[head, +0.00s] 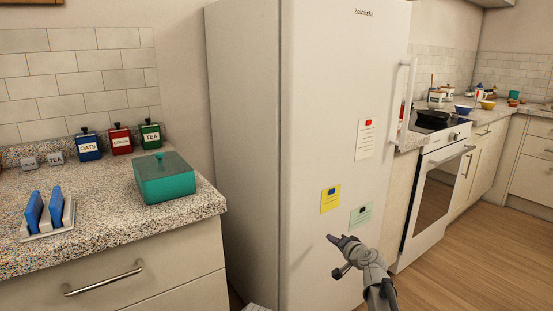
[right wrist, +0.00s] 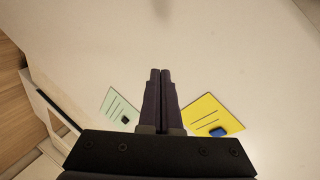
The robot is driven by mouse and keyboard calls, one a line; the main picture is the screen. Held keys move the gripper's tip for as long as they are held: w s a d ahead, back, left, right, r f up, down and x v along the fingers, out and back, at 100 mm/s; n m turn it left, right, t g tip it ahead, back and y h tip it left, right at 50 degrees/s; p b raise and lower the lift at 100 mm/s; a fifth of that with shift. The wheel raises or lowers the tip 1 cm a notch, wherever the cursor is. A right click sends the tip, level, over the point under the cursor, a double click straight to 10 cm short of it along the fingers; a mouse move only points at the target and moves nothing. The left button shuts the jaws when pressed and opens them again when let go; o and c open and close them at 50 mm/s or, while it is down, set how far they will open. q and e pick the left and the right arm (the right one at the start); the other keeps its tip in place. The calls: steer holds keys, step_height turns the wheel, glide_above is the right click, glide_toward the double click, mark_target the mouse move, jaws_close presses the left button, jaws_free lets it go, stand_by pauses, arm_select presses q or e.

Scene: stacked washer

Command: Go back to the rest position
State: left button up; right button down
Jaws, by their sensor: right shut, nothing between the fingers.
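I cannot tell how far the fingertips are from the door. My left gripper is not in view.
A yellow note (head: 330,200) and a green note (head: 361,215) are on the door near my right gripper; a white note (head: 366,138) is higher. The fridge handle (head: 407,95) is at right. A counter (head: 110,233) holds a teal box (head: 165,180). Wooden floor (head: 480,255) lies clear at right.

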steer(key=s+a+f+n+g, duration=0.45)
steer(key=s+a+f, duration=0.2)
steer(key=s, duration=0.35)
steer(key=s+d+f+n+g+h, duration=0.2)
steer(key=s+f+g, duration=0.2)
steer(key=s, duration=0.7)
steer(key=s+d+f+n+g+h, duration=0.2)
steer(key=s+f+g, duration=0.25)
steer(key=s, duration=0.65)
steer(key=s+a+r+n+h, duration=0.1)
steer(key=s+a+n+h, duration=0.3)
steer(key=a, duration=0.7)
step_height(320, 180, up, 35)
steer(key=y+p, duration=0.2)
steer(key=p, duration=3.4)
steer(key=shift+s+r+m+g+y, duration=0.15)
steer(key=shift+s+m+g+y, duration=0.2)
steer(key=shift+m+g, duration=0.1)
